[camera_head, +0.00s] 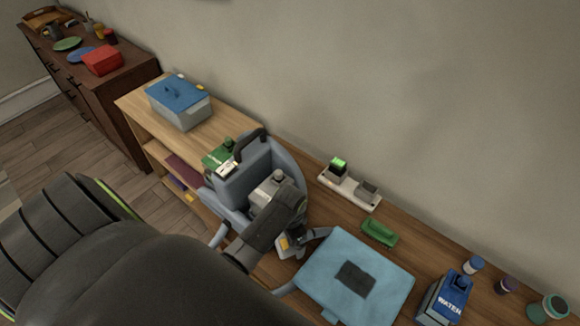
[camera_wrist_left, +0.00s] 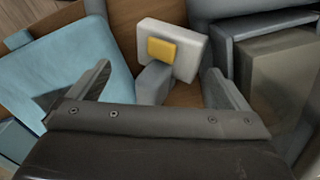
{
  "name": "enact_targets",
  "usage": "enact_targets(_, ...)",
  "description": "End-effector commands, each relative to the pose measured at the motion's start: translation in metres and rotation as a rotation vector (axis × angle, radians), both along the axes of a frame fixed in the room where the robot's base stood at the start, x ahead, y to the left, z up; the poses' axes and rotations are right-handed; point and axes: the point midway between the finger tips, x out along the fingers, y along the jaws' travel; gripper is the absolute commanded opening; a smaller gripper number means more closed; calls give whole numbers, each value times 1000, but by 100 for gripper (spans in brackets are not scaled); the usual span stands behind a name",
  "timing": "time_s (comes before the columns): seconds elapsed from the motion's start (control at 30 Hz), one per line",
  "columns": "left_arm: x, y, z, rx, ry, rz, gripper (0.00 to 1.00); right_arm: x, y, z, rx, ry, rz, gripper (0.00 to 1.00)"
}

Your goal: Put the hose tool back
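The hose tool (camera_wrist_left: 172,52) is a pale grey-white block with a yellow pad on a grey stem. It also shows in the head view (camera_head: 292,245), partly covered by my arm. My left gripper (camera_wrist_left: 160,88) is open, with one finger on each side of the tool's stem and visible gaps. In the head view my left gripper (camera_head: 286,232) is low between a blue-grey machine (camera_head: 236,186) and a light blue padded piece (camera_head: 340,304). The machine has a dark handle and a pale box in it. The hose is not clearly visible. My right gripper is out of view.
A wooden shelf top carries a blue-lidded box (camera_head: 180,103), a green box (camera_head: 217,156), a white charger strip (camera_head: 349,187), a green brush (camera_head: 379,233), a blue WATER container (camera_head: 445,300) and small jars. A dark cabinet (camera_head: 118,83) stands far left. The wall backs the shelf.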

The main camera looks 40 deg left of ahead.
Motion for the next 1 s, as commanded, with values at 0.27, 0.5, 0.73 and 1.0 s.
enact_targets(0.27,0,0,1,0,-1,0,98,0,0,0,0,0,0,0)
enact_targets(0.5,1,0,21,0,-4,0,98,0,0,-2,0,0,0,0)
enact_targets(0.73,1,0,61,0,-6,-1,98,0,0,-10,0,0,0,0)
enact_targets(1.0,1,0,109,0,-4,-1,98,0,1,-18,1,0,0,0)
